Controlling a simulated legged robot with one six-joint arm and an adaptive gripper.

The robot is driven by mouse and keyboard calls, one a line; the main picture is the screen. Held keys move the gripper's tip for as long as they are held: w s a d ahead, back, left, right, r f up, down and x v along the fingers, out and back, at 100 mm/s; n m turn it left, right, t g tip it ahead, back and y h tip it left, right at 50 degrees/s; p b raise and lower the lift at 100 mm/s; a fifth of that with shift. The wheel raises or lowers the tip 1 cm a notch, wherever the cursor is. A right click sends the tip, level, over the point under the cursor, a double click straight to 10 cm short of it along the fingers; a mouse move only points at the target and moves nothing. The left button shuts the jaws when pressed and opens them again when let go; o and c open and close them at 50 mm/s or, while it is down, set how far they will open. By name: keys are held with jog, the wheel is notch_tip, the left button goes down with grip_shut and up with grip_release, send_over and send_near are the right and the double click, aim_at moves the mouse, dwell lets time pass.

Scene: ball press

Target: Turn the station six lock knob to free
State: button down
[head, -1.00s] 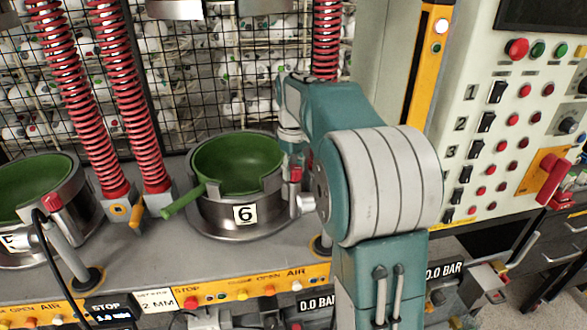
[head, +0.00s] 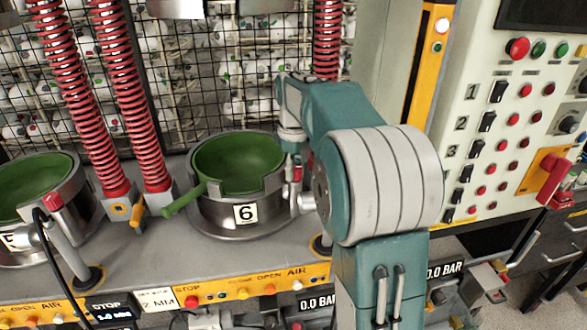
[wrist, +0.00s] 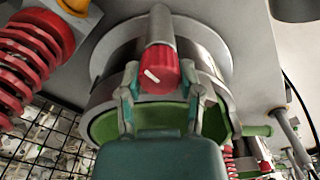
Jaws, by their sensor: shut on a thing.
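The station six pot (head: 232,212) is a steel ring with a green bowl inside and a "6" label on its front. Its red lock knob (wrist: 158,76) carries a slanted white pointer line and sits at the end of a grey shaft in the wrist view. My gripper (wrist: 162,105) has one finger on each side of the knob and is shut on it. In the head view, only a small red part of the knob (head: 297,173) shows at the pot's right side. My arm hides much of that area, and no free mark is readable.
A green handle (head: 184,200) sticks out at the pot's left. Red springs (head: 130,95) stand behind and left, with the station five pot (head: 40,215) beyond. A control panel (head: 510,110) is at the right. A wire mesh (head: 220,75) closes the back.

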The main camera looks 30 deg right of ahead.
aim_at(294, 166)
jog(key=shift+c, duration=1.3)
grip_release()
jog(key=shift+f, duration=0.15)
notch_tip(294, 166, up, 7)
jog(key=shift+w+r, duration=0.1)
jog(key=shift+w, duration=0.05)
jog(key=shift+r, duration=0.15)
